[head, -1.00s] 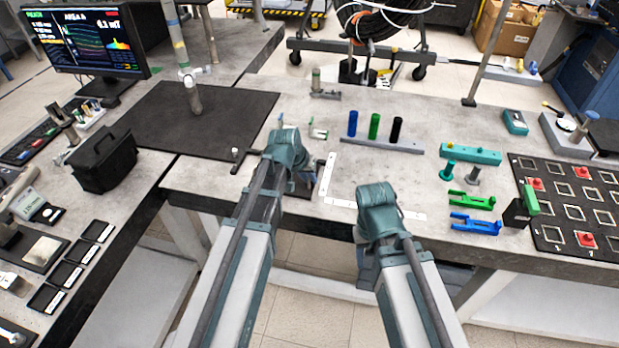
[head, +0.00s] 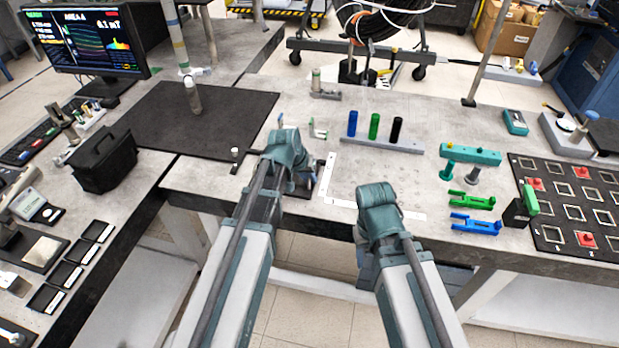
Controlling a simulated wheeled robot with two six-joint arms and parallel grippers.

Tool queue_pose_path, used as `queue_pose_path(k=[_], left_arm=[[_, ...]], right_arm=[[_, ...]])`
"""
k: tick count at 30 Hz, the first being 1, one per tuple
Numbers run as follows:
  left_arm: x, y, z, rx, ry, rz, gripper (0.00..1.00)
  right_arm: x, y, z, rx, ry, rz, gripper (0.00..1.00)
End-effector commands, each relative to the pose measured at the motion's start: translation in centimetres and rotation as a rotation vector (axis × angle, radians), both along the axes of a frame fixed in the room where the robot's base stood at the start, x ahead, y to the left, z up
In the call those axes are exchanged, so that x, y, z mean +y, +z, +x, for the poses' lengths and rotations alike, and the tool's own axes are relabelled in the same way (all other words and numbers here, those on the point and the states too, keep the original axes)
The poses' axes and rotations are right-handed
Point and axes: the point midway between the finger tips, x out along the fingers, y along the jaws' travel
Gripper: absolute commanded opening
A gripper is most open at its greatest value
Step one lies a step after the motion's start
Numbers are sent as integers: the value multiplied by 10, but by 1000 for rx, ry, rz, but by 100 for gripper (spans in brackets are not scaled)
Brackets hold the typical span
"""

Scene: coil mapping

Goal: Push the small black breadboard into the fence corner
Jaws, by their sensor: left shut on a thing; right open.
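The white L-shaped fence (head: 328,177) lies on the table, its corner near the front edge. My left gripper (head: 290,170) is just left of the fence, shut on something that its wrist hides. A dark patch (head: 303,187) shows between this wrist and the fence; I cannot tell whether it is the small black breadboard. No breadboard shows clearly elsewhere. My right gripper (head: 372,212) is over the fence's front strip, near the table's front edge. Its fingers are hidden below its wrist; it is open.
A grey rack (head: 372,144) with blue, green and black cylinders stands behind the fence. Green (head: 471,200) and blue (head: 475,224) brackets lie to the right, beside a black grid board (head: 560,205). A large black mat (head: 205,118) is at left. The table inside the fence is clear.

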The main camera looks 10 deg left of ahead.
Motion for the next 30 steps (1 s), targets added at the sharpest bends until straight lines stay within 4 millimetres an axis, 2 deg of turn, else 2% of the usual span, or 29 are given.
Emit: queue_pose_path(k=[10,30], left_arm=[[2,0,0,2,1,1,0],[28,0,2,1,2,1,0]], right_arm=[[0,0,0,0,0,0,50],[0,0,0,0,0,0,50]])
